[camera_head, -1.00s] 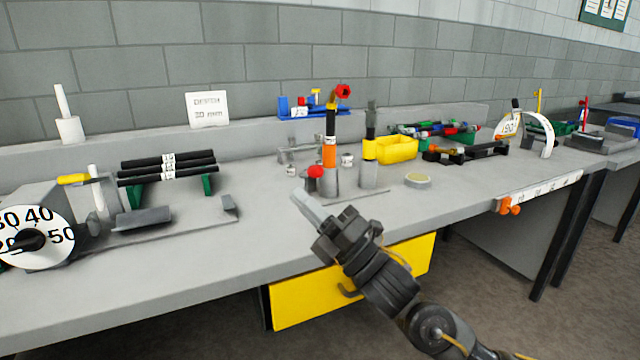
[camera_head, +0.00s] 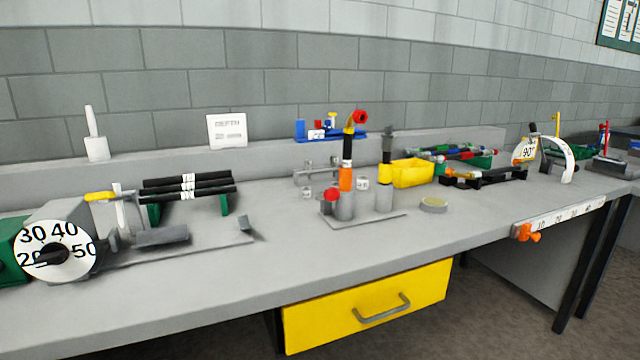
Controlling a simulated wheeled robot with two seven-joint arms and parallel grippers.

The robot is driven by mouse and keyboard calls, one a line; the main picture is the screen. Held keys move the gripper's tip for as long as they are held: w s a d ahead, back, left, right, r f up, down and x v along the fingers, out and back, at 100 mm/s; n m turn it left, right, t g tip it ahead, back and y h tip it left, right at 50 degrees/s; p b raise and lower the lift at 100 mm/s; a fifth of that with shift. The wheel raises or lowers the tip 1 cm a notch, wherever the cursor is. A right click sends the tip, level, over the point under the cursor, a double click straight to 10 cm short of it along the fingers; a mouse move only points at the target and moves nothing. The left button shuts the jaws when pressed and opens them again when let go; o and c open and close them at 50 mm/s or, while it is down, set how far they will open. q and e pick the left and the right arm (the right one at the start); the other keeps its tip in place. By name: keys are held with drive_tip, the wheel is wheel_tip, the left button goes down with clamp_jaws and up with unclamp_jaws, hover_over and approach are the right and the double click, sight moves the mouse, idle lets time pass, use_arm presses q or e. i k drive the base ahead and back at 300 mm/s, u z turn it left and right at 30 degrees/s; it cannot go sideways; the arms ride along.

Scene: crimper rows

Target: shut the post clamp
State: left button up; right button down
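What looks like the post clamp is the grey post (camera_head: 345,208) on a small flat base plate (camera_head: 365,219) at mid-bench. A red knob (camera_head: 331,194) sits at its left side. An orange sleeve (camera_head: 346,178) and a black tube rise upright from the post, topped by a yellow piece and a red end (camera_head: 360,117). Whether the clamp is open or shut is too small to tell. Neither of my grippers is in view.
A dial machine (camera_head: 57,250) and a rack of black tubes (camera_head: 187,186) stand at the left. A yellow bin (camera_head: 412,173) stands behind the posts, with a round tape-like disc (camera_head: 433,205) to their right. A yellow drawer (camera_head: 340,312) is below.

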sight(333, 194)
drive_tip(key=u, duration=0.5)
drive_tip(key=k, duration=1.25)
drive_tip(key=u, duration=1.25)
drive_tip(key=i, duration=0.9)
drive_tip(key=z, duration=0.55)
drive_tip(key=i, duration=0.55)
drive_tip(key=z, duration=0.6)
